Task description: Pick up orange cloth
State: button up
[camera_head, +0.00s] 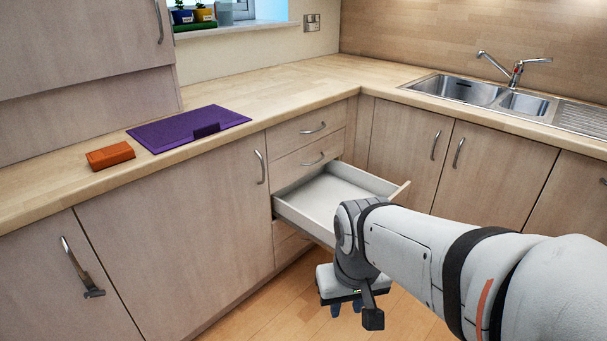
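The orange cloth (110,155) is a small folded block lying on the wooden counter at the left, near its front edge. It sits just left of a purple mat (188,129) and looks apart from it. My gripper (348,308) hangs low over the floor at the bottom centre, in front of the open drawer, well to the right of the cloth and below counter height.
An open, empty-looking drawer (328,193) juts out from the cabinets beside my arm. Cabinet handles stick out at the left. The sink (470,90) and tap are at the back right. The wooden counter (290,85) behind the mat is clear.

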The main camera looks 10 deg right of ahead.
aim_at(101, 158)
jog(key=z, duration=0.1)
jog(key=k, duration=0.55)
jog(key=u, duration=2.2)
jog(key=i, duration=1.6)
jog(key=z, duration=2.5)
